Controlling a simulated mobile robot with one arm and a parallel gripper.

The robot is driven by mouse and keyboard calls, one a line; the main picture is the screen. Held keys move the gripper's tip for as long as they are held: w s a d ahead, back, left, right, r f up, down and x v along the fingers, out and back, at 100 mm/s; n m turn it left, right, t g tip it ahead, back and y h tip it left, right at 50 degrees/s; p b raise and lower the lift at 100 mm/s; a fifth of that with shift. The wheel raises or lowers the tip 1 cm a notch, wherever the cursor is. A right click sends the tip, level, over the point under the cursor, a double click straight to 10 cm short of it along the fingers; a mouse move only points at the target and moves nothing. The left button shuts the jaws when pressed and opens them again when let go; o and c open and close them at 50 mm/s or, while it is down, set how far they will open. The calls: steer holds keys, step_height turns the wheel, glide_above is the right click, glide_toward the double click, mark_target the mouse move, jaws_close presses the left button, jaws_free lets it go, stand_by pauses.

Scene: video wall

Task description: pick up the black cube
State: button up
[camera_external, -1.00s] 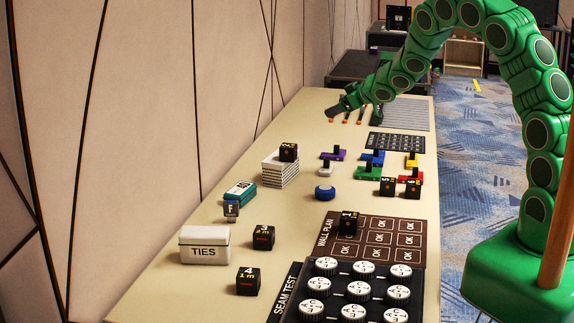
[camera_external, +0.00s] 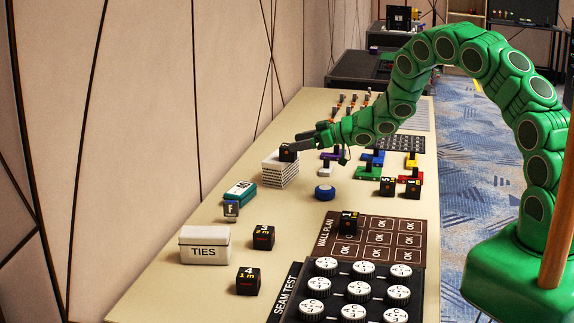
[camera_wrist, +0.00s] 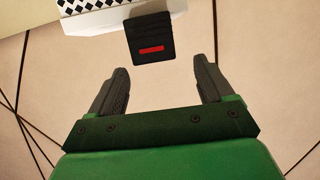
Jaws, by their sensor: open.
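A black cube (camera_external: 288,152) sits on top of a stack of white tiles (camera_external: 281,174) on the table's left side. In the wrist view the cube (camera_wrist: 151,40) shows a red bar and lies ahead of my gripper (camera_wrist: 160,72), between the lines of its two fingers. My gripper (camera_external: 302,141) is open and empty, its dark fingertips close to the cube. I cannot tell from the external view whether they touch it. Similar black cubes are on the table: a pair at the left front (camera_external: 263,237) and (camera_external: 248,280), one on the wall plan (camera_external: 347,223), and two at the right (camera_external: 387,187) and (camera_external: 412,189).
A TIES box (camera_external: 205,248), a teal box (camera_external: 240,190) and a blue round piece (camera_external: 324,191) stand nearby. Colored pieces with black handles (camera_external: 368,172) lie right of the stack. The paneled wall runs along the left table edge. The front holds a seam test board (camera_external: 286,290).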

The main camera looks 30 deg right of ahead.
mark_target(283, 145)
steer(key=shift+w+a+f, duration=0.1)
steer(key=shift+w+a, duration=0.3)
steer(key=shift+w+a+f, duration=0.3)
steer(key=shift+w+f, duration=0.05)
steer(key=shift+w, duration=0.05)
steer(key=shift+f+x, duration=0.1)
steer(key=shift+x, duration=0.9)
steer(key=shift+f+x, duration=0.15)
steer(key=shift+x, duration=0.85)
steer(key=shift+d, duration=0.15)
steer(key=c, duration=1.2)
steer(key=shift+r, duration=0.1)
